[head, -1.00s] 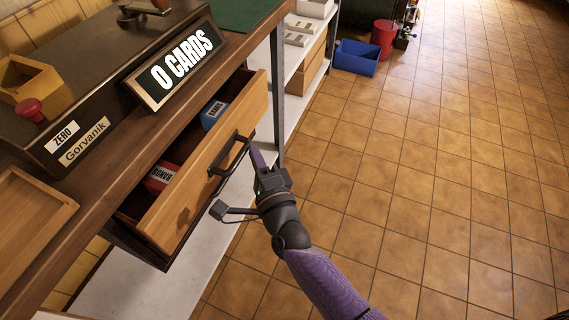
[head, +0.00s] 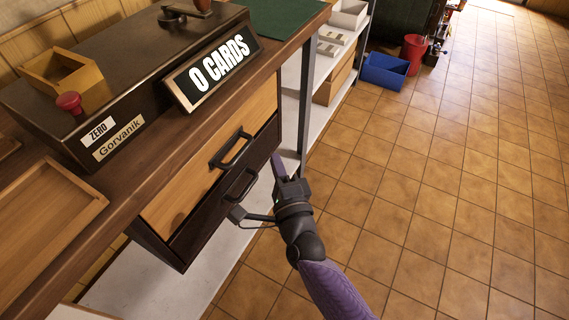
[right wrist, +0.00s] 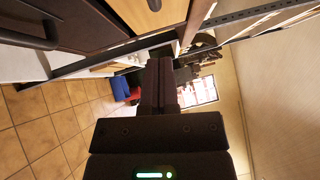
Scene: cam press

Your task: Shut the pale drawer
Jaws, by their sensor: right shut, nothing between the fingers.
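The pale drawer (head: 190,187) is under the worktop, its light wood front flush with the cabinet and its inside hidden. Its dark bar handle (head: 231,150) sticks out from the front. A dark drawer (head: 209,220) with its own handle lies just below it, also shut. My right gripper (head: 279,168) is in front of the right end of the dark drawer, apart from the pale drawer's handle. Its fingers are together with nothing between them, and they also show in the right wrist view (right wrist: 160,85). My left gripper is not in view.
A dark machine with an "0 CARDS" sign (head: 211,72) stands on the worktop. A wooden tray (head: 42,228) is at the left. White shelves (head: 325,77), a blue bin (head: 385,71) and a red bucket (head: 414,52) are beyond. The tiled floor at right is clear.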

